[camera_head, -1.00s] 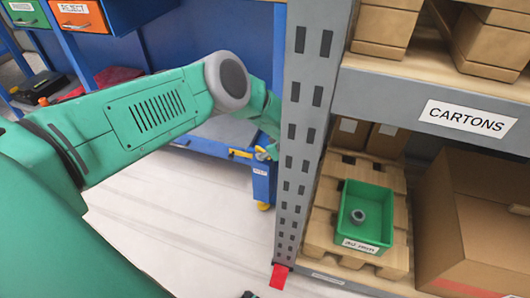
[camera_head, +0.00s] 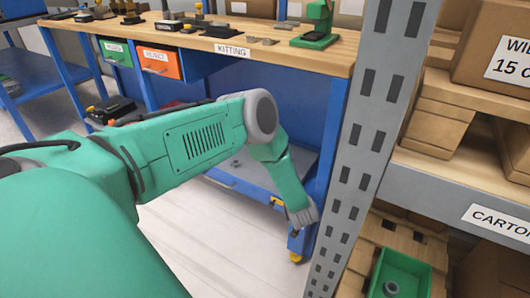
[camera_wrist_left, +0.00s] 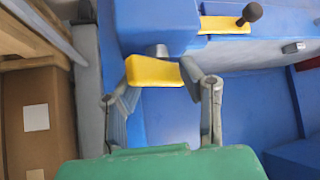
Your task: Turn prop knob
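A yellow knob-like block (camera_wrist_left: 154,72) sits on a short grey shaft on a blue housing, in the upper middle of the left wrist view; I take it for the prop knob. My left gripper (camera_wrist_left: 160,88) has its two grey fingers spread on either side of this block. The right finger's tip is close to the block's right edge; I cannot tell whether it touches. In the head view my left gripper (camera_head: 303,216) is low at the blue bench's right leg, and the knob is not clear there. My right gripper is in neither view.
A black ball-ended lever (camera_wrist_left: 252,13) stands by a yellow plate near the knob. The kitting bench (camera_head: 290,48) carries small tools and fixtures. The grey rack post (camera_head: 375,120) stands close to the right of my left gripper. A green bin (camera_head: 403,275) sits on the rack's lower shelf.

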